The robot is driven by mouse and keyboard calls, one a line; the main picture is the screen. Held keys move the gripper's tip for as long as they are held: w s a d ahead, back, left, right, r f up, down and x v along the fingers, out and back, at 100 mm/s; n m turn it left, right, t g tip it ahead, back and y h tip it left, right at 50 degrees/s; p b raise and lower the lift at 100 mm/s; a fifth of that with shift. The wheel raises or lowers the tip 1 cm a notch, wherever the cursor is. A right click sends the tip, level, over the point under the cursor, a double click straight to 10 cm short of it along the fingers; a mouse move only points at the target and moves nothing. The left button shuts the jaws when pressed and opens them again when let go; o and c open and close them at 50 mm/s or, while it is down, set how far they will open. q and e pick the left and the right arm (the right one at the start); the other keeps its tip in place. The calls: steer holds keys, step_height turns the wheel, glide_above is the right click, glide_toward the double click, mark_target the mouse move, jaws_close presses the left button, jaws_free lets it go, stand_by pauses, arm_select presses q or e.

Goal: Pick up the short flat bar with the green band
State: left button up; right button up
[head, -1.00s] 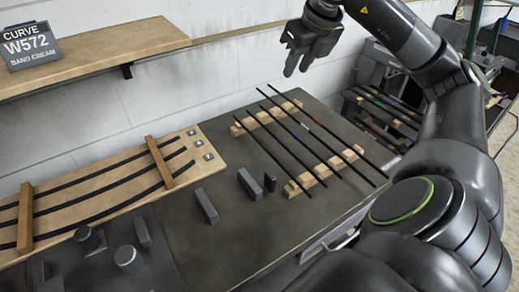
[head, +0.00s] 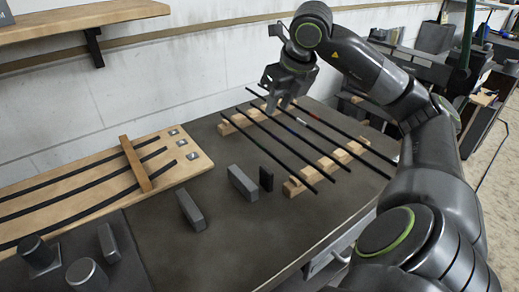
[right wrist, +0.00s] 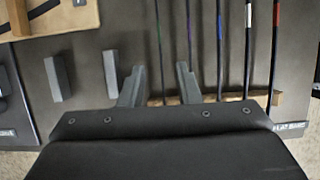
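Several thin dark bars (head: 283,142) lie side by side across two wooden rests on the dark table. They also show in the right wrist view (right wrist: 219,45), some with small coloured bands: purple, blue, white and red. I cannot clearly make out a green band; the leftmost bar (right wrist: 158,35) there has a band too faint to tell. My right gripper (head: 277,111) is above the far left end of the bars, pointing down. In the right wrist view its fingers (right wrist: 160,82) are apart with nothing held, either side of the leftmost bar's line. My left gripper is not in view.
Wooden rests (head: 295,187) hold the bars. A wooden board (head: 195,160) with curved strips lies further left. The table front (head: 240,245) is bare.

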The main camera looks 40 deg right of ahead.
steer(key=x, duration=0.7)
steer(key=p+x, duration=0.1)
steer(key=x, duration=0.6)
steer(key=shift+w+f, duration=0.25)
steer(key=shift+w, duration=0.15)
steer(key=shift+f, duration=0.15)
steer(key=shift+f, duration=0.25)
steer(key=shift+c, duration=0.3)
jaws_close()
